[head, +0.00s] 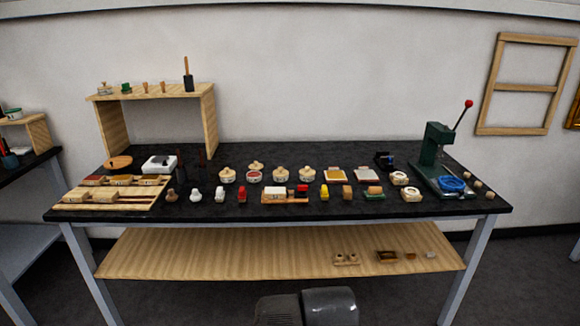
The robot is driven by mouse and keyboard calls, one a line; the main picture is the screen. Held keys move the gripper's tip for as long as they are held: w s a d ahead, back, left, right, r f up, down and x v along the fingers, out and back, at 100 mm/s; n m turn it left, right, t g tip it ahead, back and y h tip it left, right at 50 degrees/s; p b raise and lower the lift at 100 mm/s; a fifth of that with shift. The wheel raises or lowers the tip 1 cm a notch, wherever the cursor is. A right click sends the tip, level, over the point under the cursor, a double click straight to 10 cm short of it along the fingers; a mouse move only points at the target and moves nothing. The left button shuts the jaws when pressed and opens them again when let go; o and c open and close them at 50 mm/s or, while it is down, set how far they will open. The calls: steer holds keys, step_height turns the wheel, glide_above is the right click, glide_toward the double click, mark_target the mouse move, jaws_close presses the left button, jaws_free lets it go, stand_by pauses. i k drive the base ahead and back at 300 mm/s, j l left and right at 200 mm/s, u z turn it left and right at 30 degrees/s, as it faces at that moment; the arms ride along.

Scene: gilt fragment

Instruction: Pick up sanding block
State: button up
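No object can be surely told as the sanding block at this size. Several small block-like things stand along the front of the black-topped table (230,212). My gripper is not in view; only a dark part of my own body shows at the bottom centre, apart from the table.
A green press (432,150) with a red-knobbed lever stands at the right. A wooden riser (208,120) stands at the back left, with a wooden rack (75,197) before it. Lidded pots (280,175) fill the middle. A lower shelf (200,255) is mostly bare.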

mark_target(347, 193)
steer(key=i+l+z, duration=0.1)
steer(key=i+z, duration=0.6)
steer(key=z, duration=0.15)
steer(key=i+j+z, duration=0.15)
steer(key=i+z, duration=0.25)
steer(key=i+j+z, duration=0.25)
steer(key=z, duration=0.15)
